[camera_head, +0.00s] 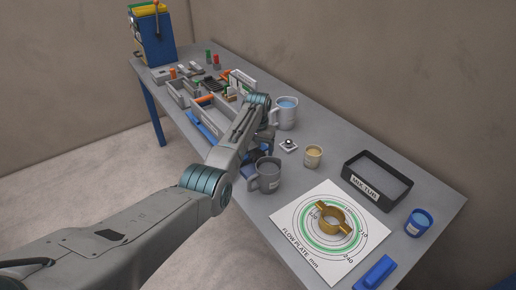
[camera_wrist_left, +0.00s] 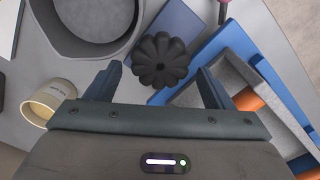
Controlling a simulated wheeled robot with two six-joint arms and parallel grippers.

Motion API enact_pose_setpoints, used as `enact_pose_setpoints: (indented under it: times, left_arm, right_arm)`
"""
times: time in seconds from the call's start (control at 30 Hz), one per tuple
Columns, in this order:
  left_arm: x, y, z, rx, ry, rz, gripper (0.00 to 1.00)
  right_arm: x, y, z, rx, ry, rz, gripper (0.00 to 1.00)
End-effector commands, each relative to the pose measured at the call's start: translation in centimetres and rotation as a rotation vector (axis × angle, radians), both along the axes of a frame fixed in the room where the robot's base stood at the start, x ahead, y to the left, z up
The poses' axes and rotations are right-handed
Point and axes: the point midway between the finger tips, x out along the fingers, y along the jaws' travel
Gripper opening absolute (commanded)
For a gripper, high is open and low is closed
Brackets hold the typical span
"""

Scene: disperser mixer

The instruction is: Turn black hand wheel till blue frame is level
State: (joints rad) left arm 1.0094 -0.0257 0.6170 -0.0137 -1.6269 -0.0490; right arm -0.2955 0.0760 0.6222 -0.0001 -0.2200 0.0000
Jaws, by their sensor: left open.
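The black hand wheel (camera_wrist_left: 160,58) has a lobed rim and shows in the left wrist view between the two fingers of my left gripper (camera_wrist_left: 158,72). The fingers are apart, one on each side of it, and I cannot tell whether they touch it. A blue plate (camera_wrist_left: 184,22), perhaps part of the blue frame, lies behind the wheel; its tilt cannot be told. In the head view my left gripper (camera_head: 262,146) is over the middle of the table, blue parts (camera_head: 256,158) show under it, and the arm hides the wheel. My right gripper is not in view.
A grey mug (camera_head: 267,176) stands close in front of the gripper, and a mug with blue liquid (camera_head: 286,112) behind it. A grey tray (camera_head: 212,118) and a blue bar (camera_head: 201,129) lie left.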

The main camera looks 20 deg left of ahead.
Motion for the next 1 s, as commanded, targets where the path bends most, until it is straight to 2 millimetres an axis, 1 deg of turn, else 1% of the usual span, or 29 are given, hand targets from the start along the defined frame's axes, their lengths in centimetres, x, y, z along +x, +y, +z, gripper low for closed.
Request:
enact_pose_setpoints:
  times: [0.03, 0.13, 0.23, 0.33, 0.37, 0.5, 0.57, 0.6, 0.83, 1.0]
  left_arm:
    - [0.0, 0.0, -0.2, 0.0, 0.0, 0.0, 0.75]
    - [0.0, 0.0, -0.6, 0.0, 0.0, 0.0, 0.75]
    - [0.0, 0.0, -0.6, 0.0, 0.0, 0.0, 0.75]
    - [0.0, 0.0, -0.6, 0.0, 0.0, 0.0, 0.75]
    - [0.0, 0.0, -0.6, 0.0, 0.0, 0.0, 0.73]
    - [0.0, 0.0, -0.6, 0.0, 0.0, 0.0, 0.46]
    - [0.0, 0.0, -0.6, 0.0, 0.0, 0.0, 0.34]
    - [0.0, 0.0, -0.6, 0.0, 0.0, 0.0, 0.31]
    - [0.0, 0.0, -0.5, 0.0, 0.0, 0.016, 0.31]
    - [0.0, 0.1, -0.4, 0.0, 0.0, 0.078, 0.31]
  right_arm:
    - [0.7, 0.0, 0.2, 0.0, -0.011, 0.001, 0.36]
    - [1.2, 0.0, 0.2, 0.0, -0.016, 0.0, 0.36]
    - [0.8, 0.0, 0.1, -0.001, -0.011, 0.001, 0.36]
    - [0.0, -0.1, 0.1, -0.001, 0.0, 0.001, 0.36]
    - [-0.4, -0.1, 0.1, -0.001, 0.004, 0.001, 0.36]
    - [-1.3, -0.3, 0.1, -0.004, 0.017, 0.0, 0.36]
    - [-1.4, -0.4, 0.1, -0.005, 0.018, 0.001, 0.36]
    - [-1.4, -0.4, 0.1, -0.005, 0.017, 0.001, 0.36]
    - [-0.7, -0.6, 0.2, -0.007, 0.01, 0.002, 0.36]
    - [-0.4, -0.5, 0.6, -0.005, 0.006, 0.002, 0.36]
